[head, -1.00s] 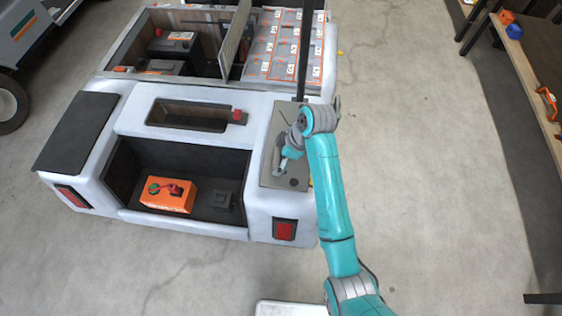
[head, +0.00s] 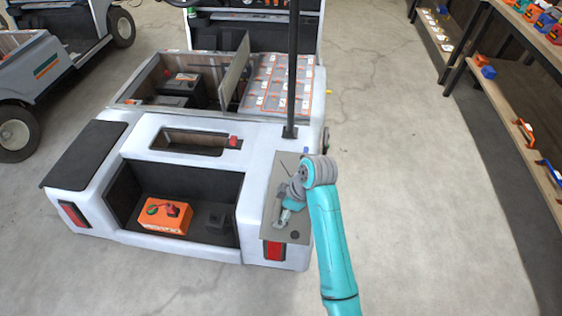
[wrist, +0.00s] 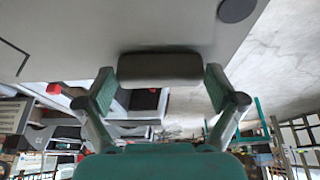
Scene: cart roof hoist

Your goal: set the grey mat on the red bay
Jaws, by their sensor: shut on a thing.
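The grey mat (head: 264,220) is a flat plate with a dark disc and a dark corner mark, over the cart's near right corner. It fills the top of the wrist view (wrist: 60,35). My gripper (head: 289,203) is shut on a grey raised block of the mat; in the wrist view both fingers (wrist: 160,88) press its ends. I cannot tell whether the mat touches the cart top. A red block (head: 233,141) sits at the right end of a long recess (head: 190,139) in the white cart top, left of the mat. Only this recess has a red marker.
A black post (head: 291,85) stands just behind the mat. An orange box (head: 165,216) lies in the open rear compartment. A black panel (head: 85,155) covers the cart's left side. Shelves (head: 520,130) stand at right; the floor between is clear.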

